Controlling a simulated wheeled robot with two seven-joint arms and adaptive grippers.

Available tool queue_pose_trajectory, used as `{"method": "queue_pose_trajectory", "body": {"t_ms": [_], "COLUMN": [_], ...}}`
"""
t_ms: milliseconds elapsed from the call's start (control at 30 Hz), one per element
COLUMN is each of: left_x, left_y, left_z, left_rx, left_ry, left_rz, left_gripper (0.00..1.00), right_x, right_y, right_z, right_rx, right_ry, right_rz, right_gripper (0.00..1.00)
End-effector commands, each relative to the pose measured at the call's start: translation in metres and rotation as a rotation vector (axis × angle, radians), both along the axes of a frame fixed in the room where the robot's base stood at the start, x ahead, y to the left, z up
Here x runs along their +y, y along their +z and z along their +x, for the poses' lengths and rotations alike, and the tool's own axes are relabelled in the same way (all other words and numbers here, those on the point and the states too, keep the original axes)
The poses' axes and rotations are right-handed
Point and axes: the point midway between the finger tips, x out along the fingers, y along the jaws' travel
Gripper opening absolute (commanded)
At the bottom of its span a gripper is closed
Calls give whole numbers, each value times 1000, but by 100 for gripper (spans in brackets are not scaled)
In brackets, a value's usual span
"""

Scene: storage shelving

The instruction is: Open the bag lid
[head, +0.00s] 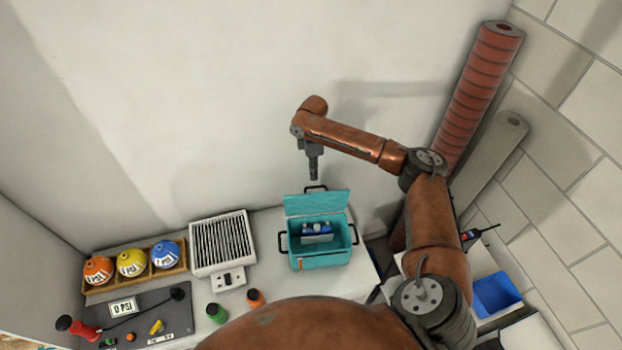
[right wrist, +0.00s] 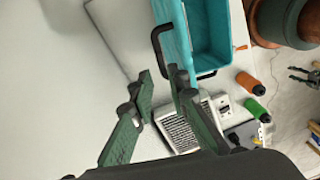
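The teal bag (head: 320,258) is a box-like case with black side handles, standing on the white table. Its lid (head: 317,203) is raised at the back edge, with a black handle on top, and the inside is visible. Blue and grey items (head: 317,232) lie inside. My right gripper (head: 313,177) is just above and behind the raised lid, pointing down. In the right wrist view its fingers (right wrist: 162,77) are apart with nothing seen between them. The teal bag (right wrist: 207,35) and a black handle (right wrist: 158,40) are beside the fingertips; contact is unclear. My left gripper is not in view.
Left of the bag are a white grilled device (head: 222,243), a rack with orange, yellow and blue balls (head: 132,263), and a grey panel (head: 160,315). Green (head: 217,313) and orange (head: 255,298) bottles stand in front. The wall is close behind; red (head: 480,90) and grey rolls stand right.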

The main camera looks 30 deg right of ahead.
Motion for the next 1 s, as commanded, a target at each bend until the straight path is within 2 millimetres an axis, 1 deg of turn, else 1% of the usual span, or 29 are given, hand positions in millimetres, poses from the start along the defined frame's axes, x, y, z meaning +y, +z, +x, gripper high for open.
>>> {"method": "queue_pose_trajectory", "body": {"t_ms": [200,300,367,433,600,700,767,867,1000], "left_x": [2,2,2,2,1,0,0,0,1], "left_y": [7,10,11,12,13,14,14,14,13], "left_z": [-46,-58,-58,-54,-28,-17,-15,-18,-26], "left_rx": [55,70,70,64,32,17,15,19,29], "left_ry": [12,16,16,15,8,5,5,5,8], "left_rz": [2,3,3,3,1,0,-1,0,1], "left_gripper": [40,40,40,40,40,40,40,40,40], "right_x": [4,3,2,2,1,1,1,1,1], "right_y": [-34,-47,-53,-57,-61,-61,-61,-61,-61], "right_z": [-2,-3,-3,-3,-4,-4,-4,-4,-4], "right_rx": [2,1,0,-1,-2,-2,-2,-2,-2], "right_ry": [2,1,1,0,-2,-2,-2,-2,-2], "right_rz": [1,0,-1,0,0,0,0,0,0], "right_gripper": [16,16,16,16,16,16,15,8,0]}}
